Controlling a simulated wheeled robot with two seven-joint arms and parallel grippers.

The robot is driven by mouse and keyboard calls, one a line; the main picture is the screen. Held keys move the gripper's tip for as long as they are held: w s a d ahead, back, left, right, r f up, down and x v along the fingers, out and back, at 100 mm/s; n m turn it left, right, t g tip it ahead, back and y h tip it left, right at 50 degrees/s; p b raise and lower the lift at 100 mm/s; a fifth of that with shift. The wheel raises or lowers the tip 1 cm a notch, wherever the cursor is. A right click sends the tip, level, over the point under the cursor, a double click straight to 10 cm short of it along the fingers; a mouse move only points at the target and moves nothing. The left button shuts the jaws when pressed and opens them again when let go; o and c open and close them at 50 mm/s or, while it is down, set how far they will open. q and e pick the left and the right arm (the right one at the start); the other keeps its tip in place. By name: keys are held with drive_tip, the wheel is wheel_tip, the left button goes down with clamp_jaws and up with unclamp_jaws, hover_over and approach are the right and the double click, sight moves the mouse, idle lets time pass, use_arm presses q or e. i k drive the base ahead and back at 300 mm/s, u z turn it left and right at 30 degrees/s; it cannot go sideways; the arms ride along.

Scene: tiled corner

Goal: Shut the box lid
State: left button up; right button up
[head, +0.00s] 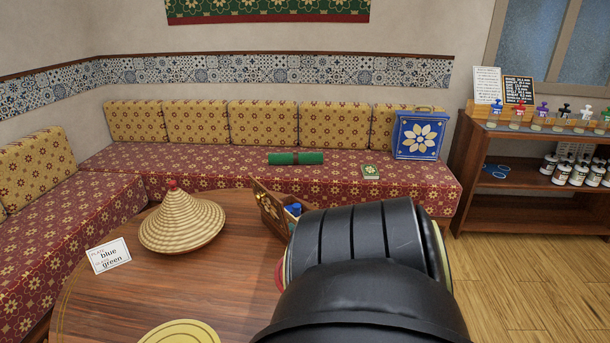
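A small wooden box (271,212) with gold-coloured trim stands on the round wooden table (210,275), right of the woven cone. A panel of it stands up at a tilt and looks like the raised lid. Something blue (294,208) shows just beside the panel, seemingly inside the box. My thick black arm, apparently the right one, covers the rest of the box. Its gripper is hidden behind the arm, so I cannot tell whether it touches the box. My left gripper is out of view.
A patterned bench (215,163) runs behind. A shelf with bottles (545,165) stands at right.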

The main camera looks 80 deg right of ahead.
sight(266, 201)
drive_tip(key=z, duration=2.3)
drive_tip(key=i, duration=0.5)
drive_tip(key=u, duration=0.5)
drive_tip(key=k, duration=1.1)
drive_tip(key=z, duration=0.6)
drive_tip(key=i, duration=0.85)
drive_tip(key=z, duration=0.35)
